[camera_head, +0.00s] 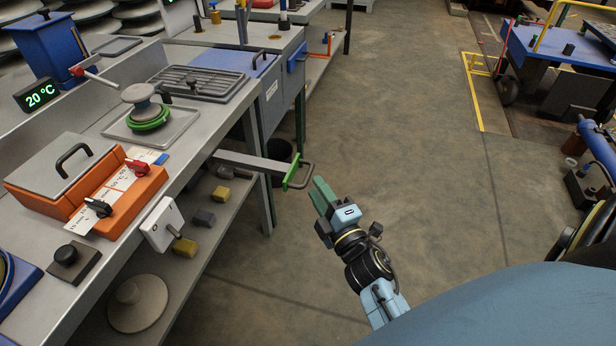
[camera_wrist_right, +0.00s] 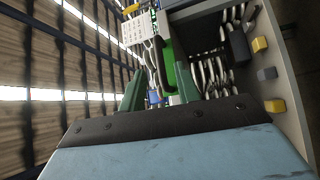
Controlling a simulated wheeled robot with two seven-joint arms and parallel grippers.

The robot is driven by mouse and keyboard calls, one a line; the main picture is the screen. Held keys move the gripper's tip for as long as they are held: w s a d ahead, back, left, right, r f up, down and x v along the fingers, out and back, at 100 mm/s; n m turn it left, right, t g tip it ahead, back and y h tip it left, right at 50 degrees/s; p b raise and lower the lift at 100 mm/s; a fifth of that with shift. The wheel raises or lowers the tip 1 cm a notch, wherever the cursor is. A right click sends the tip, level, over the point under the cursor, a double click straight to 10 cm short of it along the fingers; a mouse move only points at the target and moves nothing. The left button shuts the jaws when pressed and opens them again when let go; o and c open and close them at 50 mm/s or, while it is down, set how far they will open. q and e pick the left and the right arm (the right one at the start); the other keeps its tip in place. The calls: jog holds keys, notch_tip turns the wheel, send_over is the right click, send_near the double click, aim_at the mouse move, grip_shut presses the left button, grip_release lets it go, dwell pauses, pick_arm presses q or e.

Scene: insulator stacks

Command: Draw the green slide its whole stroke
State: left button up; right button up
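The green slide is a grey bar (camera_head: 255,162) sticking out from the side of the workbench, with a green end plate (camera_head: 290,173) and a dark loop handle (camera_head: 306,178). My right gripper (camera_head: 321,187), with green fingers, is just right of the handle, with a small gap. In the right wrist view my right gripper (camera_wrist_right: 160,88) has its fingers apart, and nothing is held between them. The green plate (camera_wrist_right: 181,66) and the handle (camera_wrist_right: 163,66) lie ahead of the fingertips there. My left gripper is not in view.
The workbench (camera_head: 190,150) carries an orange box (camera_head: 110,190) with a lid and a grey tray (camera_head: 165,125) with a green-ringed insulator. Below is a shelf (camera_head: 205,215) with loose blocks. The floor (camera_head: 420,190) right of the slide is clear. A blue cart (camera_head: 545,45) stands farther off.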

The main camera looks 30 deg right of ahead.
aim_at(308, 174)
jog(key=w, duration=0.5)
jog(key=shift+d+r, duration=0.2)
jog(key=shift+r, duration=0.1)
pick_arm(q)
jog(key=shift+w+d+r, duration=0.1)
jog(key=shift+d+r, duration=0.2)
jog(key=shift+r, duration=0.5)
pick_arm(e)
jog(key=shift+w, duration=0.2)
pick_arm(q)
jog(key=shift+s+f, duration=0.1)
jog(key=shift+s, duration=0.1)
pick_arm(e)
grip_shut()
